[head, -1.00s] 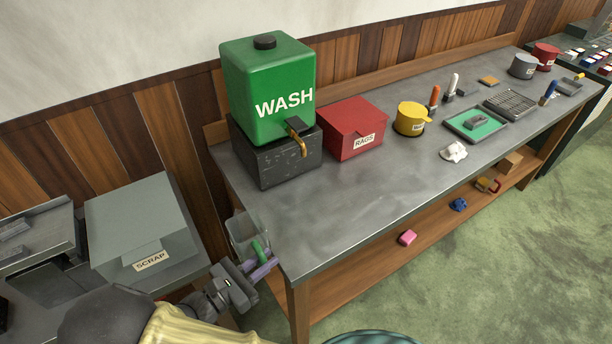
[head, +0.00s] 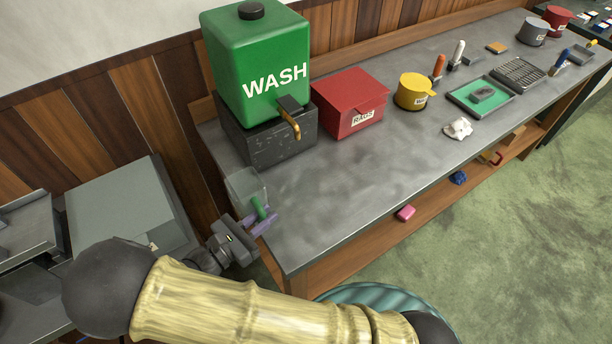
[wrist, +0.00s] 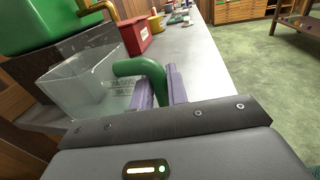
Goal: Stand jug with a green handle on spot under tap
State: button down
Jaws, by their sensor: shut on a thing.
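The clear jug (head: 245,187) with a green handle (head: 258,208) is at the left end of the bench, near the wash tank. My gripper (head: 262,222) is shut on the green handle. In the wrist view the see-through jug (wrist: 85,85) is upright, its green handle (wrist: 150,72) between the purple fingers (wrist: 160,88). The green WASH tank (head: 258,75) stands on a dark stone block (head: 270,142). Its brass tap (head: 290,122) points down over the bench. I cannot make out a marked spot below the tap, nor whether the jug touches the bench.
A red RAGS box (head: 350,105) stands right of the tank block, then a yellow pot (head: 412,92). The bench top (head: 340,190) in front of them is clear. A grey scrap box (head: 125,215) is at left. A pink block (head: 405,213) lies on the lower shelf.

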jog(key=p+x, duration=0.2)
jog(key=x, duration=1)
jog(key=shift+w+d, duration=0.25)
jog(key=shift+w, duration=0.05)
jog(key=shift+w+d, duration=0.25)
jog(key=p+x, duration=0.1)
jog(key=x, duration=0.2)
jog(key=shift+r, duration=0.1)
jog(key=shift+w+d+f, duration=0.15)
jog(key=shift+f, duration=0.2)
jog(key=shift+w+d+f, duration=0.2)
jog(key=shift+f, duration=0.15)
jog(key=shift+s+f, duration=0.1)
jog(key=shift+f, duration=0.05)
jog(key=shift+f, duration=0.15)
jog(key=c, duration=1.4)
grip_release()
jog(key=shift+a, duration=0.1)
